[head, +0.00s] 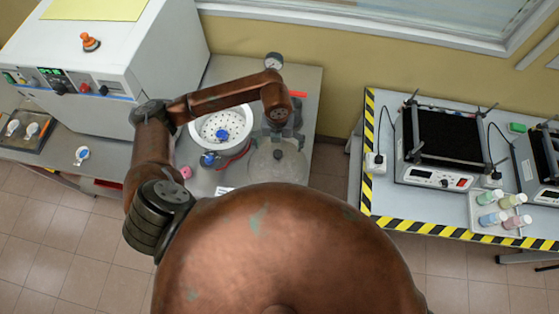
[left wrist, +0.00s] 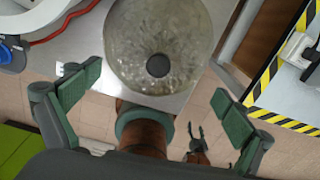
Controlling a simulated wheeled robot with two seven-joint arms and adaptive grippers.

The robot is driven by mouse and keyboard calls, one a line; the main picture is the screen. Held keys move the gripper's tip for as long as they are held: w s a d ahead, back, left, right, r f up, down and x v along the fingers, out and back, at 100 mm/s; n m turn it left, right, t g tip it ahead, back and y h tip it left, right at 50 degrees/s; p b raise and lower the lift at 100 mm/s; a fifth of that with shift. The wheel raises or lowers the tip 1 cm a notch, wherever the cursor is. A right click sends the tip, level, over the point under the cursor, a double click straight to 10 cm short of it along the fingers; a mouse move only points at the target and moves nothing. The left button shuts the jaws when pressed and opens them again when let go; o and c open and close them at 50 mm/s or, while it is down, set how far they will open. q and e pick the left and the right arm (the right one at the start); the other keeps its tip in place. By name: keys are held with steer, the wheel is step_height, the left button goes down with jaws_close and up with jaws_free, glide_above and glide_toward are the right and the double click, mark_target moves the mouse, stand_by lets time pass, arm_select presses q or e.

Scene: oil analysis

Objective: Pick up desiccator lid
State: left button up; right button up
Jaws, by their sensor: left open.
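The desiccator lid (head: 265,166) is a clear, round glass dome with a dark knob, lying on the grey table. In the left wrist view the lid (left wrist: 125,45) fills the upper middle, with its knob (left wrist: 158,65) between and beyond my fingertips. My left gripper (head: 281,140) hangs over the far part of the lid in the head view. In the left wrist view my left gripper (left wrist: 155,95) has its green finger pads wide apart with nothing between them. What looks like my right gripper (left wrist: 200,140) shows small, low beyond the table edge; its jaws are unclear.
A gauge (head: 273,61) stands behind. A large white machine (head: 115,60) is at left. A table (head: 380,205) with striped edges is at right, across a gap.

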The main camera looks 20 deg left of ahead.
mark_target(278, 154)
arm_select(q)
steer(key=shift+a+f, duration=0.2)
steer(key=shift+f, duration=0.2)
step_height(278, 154, down, 6)
steer(key=shift+d+p, duration=0.15)
steer(key=shift+p, duration=0.85)
steer(key=shift+f, duration=0.4)
steer(key=shift+c, duration=0.2)
